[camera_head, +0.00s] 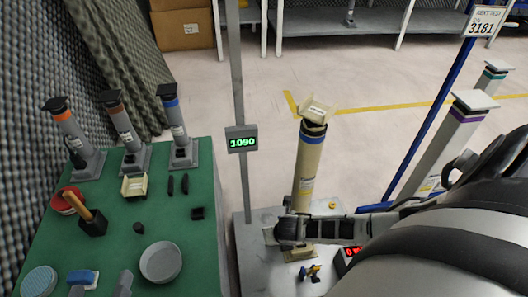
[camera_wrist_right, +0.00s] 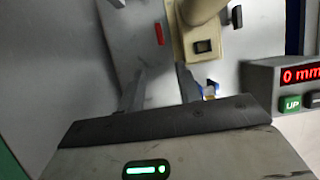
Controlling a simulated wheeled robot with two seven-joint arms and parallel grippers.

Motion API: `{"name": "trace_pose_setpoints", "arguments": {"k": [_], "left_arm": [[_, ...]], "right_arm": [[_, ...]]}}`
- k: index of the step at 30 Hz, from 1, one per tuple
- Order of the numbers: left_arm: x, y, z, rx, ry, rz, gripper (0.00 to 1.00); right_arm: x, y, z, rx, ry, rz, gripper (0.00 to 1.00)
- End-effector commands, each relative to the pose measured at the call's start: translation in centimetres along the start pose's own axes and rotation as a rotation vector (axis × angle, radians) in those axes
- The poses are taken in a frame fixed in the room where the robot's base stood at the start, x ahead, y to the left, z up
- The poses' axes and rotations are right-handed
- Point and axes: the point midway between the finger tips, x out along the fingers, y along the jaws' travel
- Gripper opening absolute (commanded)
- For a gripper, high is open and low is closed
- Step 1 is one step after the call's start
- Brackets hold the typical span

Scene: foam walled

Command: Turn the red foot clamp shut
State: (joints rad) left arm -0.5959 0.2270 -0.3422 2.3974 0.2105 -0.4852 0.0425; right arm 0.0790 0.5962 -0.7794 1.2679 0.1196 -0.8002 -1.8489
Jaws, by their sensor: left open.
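A small red piece (camera_wrist_right: 159,34), which looks like the red foot clamp, shows in the right wrist view on a grey plate beside the cream column's foot (camera_wrist_right: 187,45). It lies upright in the picture, beyond my right fingertips and apart from them. I cannot make it out in the head view, where my right gripper (camera_head: 272,235) covers that side of the foot. In the right wrist view my right gripper (camera_wrist_right: 161,75) has its fingers apart with nothing held. My left gripper (camera_head: 101,284) is open and empty at the bottom edge, over the green table.
The cream column (camera_head: 309,165) stands upright on a grey base plate (camera_head: 262,275). A blue and yellow item (camera_head: 312,272) lies in front. A red-lit control box (camera_wrist_right: 295,75) stands to the right. The green table (camera_head: 190,225) holds several columns, a grey bowl (camera_head: 161,262) and a wooden-handled tool (camera_head: 86,215).

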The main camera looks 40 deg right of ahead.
Motion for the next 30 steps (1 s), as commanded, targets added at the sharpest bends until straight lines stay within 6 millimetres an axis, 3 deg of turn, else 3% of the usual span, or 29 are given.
{"name": "trace_pose_setpoints", "arguments": {"k": [13,16,21,30], "left_arm": [[0.8,1.3,-0.7,-0.217,0.163,0.136,0.7],[1.1,1.0,-3.2,-0.103,0.311,0.154,0.7],[0.7,1.1,-7.0,0.11,0.536,0.163,0.7],[-1.0,2.5,-10.6,0.361,0.8,0.186,0.7]], "right_arm": [[9.0,0.1,-0.4,0.003,0.001,0.0,0.35],[11.2,0.0,-0.4,0.004,0.0,-0.001,0.35],[13.3,0.0,-0.3,0.002,0.001,0.0,0.35],[15.5,0.0,-0.1,0.001,0.001,0.0,0.35]]}}
